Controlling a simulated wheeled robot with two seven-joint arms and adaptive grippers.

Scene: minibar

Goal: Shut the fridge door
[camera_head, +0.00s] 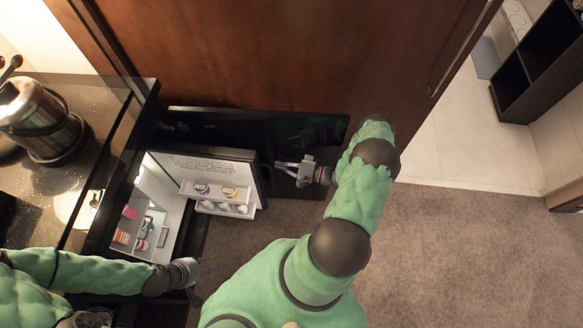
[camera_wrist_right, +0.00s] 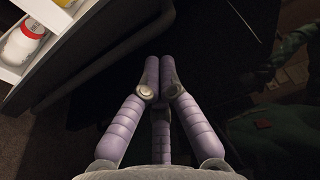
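The fridge door (camera_head: 259,178) stands open, with its white inner side and stocked shelves facing left toward the lit fridge interior (camera_head: 158,212). My right gripper (camera_head: 279,165) is at the outer side of the door, close to its edge; I cannot tell whether it touches. In the right wrist view, the gripper's purple fingers (camera_wrist_right: 160,78) are together with nothing between them, and the door (camera_wrist_right: 85,65) is to their left. My left gripper (camera_head: 204,280) is below the fridge opening, near the cabinet's lower edge; its fingers are dark and unclear.
A black cabinet panel (camera_head: 310,128) stands open behind the fridge door. A dark counter (camera_head: 85,95) with a metal ice bucket (camera_head: 42,120) is at left. A wooden door (camera_head: 270,55) fills the back. Carpet (camera_head: 450,250) is clear at right.

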